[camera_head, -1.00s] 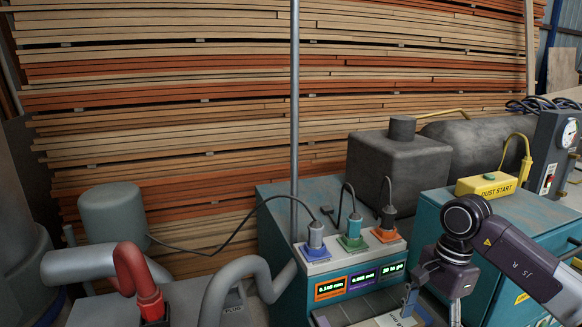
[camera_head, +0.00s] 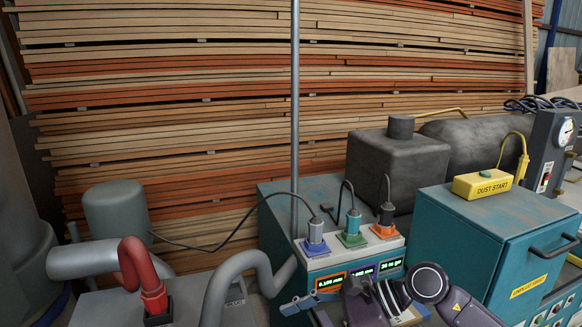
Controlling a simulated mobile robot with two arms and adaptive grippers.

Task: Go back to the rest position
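My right arm comes in from the lower right. Its gripper (camera_head: 312,302) points left, low in front of the teal cabinet with the displays (camera_head: 278,230). A blue-grey finger shows in front of the cabinet. The rest of the gripper is partly hidden by its own wrist and the bottom edge, so I cannot tell whether it is open or shut. I see nothing held in it. My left gripper is not in view.
Blue (camera_head: 315,240), green (camera_head: 352,232) and orange (camera_head: 385,223) plugs stand on the cabinet top. A yellow DUST START box (camera_head: 482,185) sits on the right teal cabinet (camera_head: 500,225). A red pipe (camera_head: 138,265) and grey hose (camera_head: 225,275) are at left.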

